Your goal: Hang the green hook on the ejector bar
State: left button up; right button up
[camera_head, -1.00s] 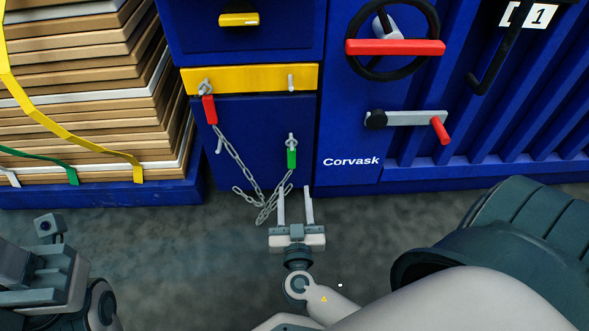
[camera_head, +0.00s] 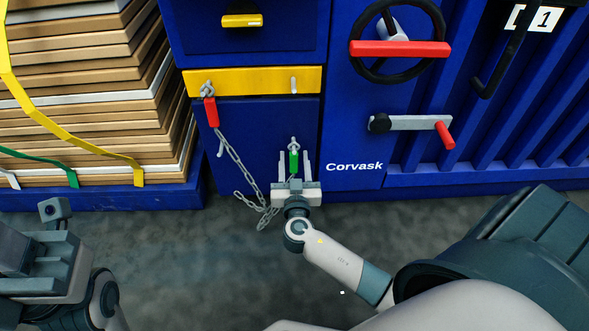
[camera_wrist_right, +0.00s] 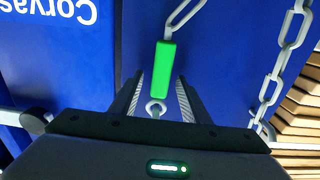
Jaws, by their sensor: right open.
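The green hook (camera_head: 294,160) hangs on the blue panel below the yellow bar, with a metal ring at its top; a chain runs near its lower end. My right gripper (camera_head: 295,164) is open, its two fingers on either side of the green hook in the head view. In the right wrist view the green body (camera_wrist_right: 165,68) lies between the open fingers (camera_wrist_right: 160,92), with gaps on both sides. The yellow ejector bar (camera_head: 255,80) has a bare peg at its right and the red hook (camera_head: 211,112) at its left. My left gripper (camera_head: 40,250) is at the lower left, its fingers unclear.
A chain (camera_head: 236,163) loops down from the red hook towards the floor. A black wheel with a red bar (camera_head: 398,48) and a red-handled lever (camera_head: 445,135) are to the right. Strapped stacked boards (camera_head: 90,100) stand at the left.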

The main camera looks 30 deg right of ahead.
jog(key=shift+w+d, duration=0.15)
jog(key=shift+w, duration=0.1)
jog(key=shift+c, duration=0.3)
grip_shut()
jog(key=shift+r, duration=0.25)
jog(key=shift+s, duration=0.2)
jog(key=shift+b+v, duration=0.45)
jog(key=shift+v, duration=0.5)
jog(key=shift+r, duration=0.1)
